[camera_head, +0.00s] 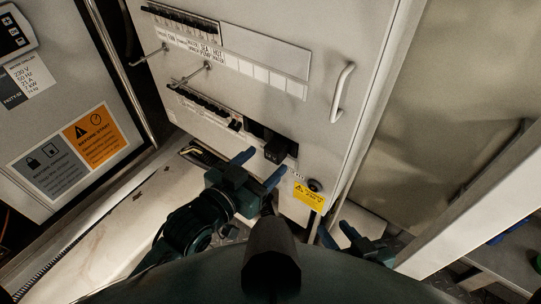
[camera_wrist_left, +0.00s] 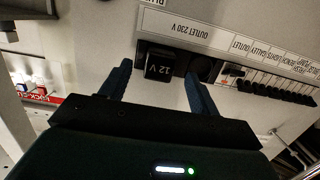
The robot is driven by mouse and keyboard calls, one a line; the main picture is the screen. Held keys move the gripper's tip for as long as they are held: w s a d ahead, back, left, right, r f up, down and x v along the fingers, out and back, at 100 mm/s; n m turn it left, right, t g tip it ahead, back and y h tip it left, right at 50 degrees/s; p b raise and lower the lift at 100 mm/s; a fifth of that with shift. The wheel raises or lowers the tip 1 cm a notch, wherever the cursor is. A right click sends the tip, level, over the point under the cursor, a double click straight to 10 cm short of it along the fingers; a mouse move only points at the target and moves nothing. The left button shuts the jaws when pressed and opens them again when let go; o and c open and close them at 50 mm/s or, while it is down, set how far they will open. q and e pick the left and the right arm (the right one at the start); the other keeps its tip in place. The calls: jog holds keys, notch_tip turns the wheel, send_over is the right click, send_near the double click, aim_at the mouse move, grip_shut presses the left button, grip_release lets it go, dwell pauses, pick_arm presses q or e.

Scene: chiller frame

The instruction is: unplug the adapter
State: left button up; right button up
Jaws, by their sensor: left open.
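The adapter (camera_head: 275,153) is a black block plugged into the dark outlet recess low on the grey panel. In the left wrist view it is the block marked 12 V (camera_wrist_left: 160,66), below the label OUTLET 230 V. My left gripper (camera_head: 260,168) is open, its two blue fingers pointing at the panel. In the left wrist view its fingertips (camera_wrist_left: 158,74) lie to either side of the adapter; I cannot tell whether they touch it. My right gripper (camera_head: 338,234) is low at the right, with its fingers apart and nothing between them.
A row of black switches (camera_head: 208,107) runs beside the outlet. Metal toggles (camera_head: 190,75) and a handle (camera_head: 342,92) stick out of the panel. A white post (camera_head: 470,215) stands at far right.

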aim_at(271, 157)
pick_arm(q)
jog(key=x, duration=0.3)
jog(key=shift+w+d, duration=0.1)
jog(key=shift+w+d+f, duration=0.1)
jog(key=shift+w+d, duration=0.05)
jog(key=shift+w, duration=0.05)
jog(key=shift+c, duration=0.3)
jog(key=c, duration=1.1)
jog(key=o, duration=0.5)
jog(key=shift+c, duration=0.2)
jog(key=c, duration=0.5)
jog(key=shift+c, duration=0.2)
jog(key=shift+s, duration=0.1)
jog(key=shift+f+p+v, duration=0.2)
jog(key=shift+p+v, duration=0.35)
jog(key=shift+v, duration=0.65)
jog(key=shift+f+p+v, duration=0.15)
jog(key=shift+p+v, duration=0.4)
jog(key=shift+v, duration=0.65)
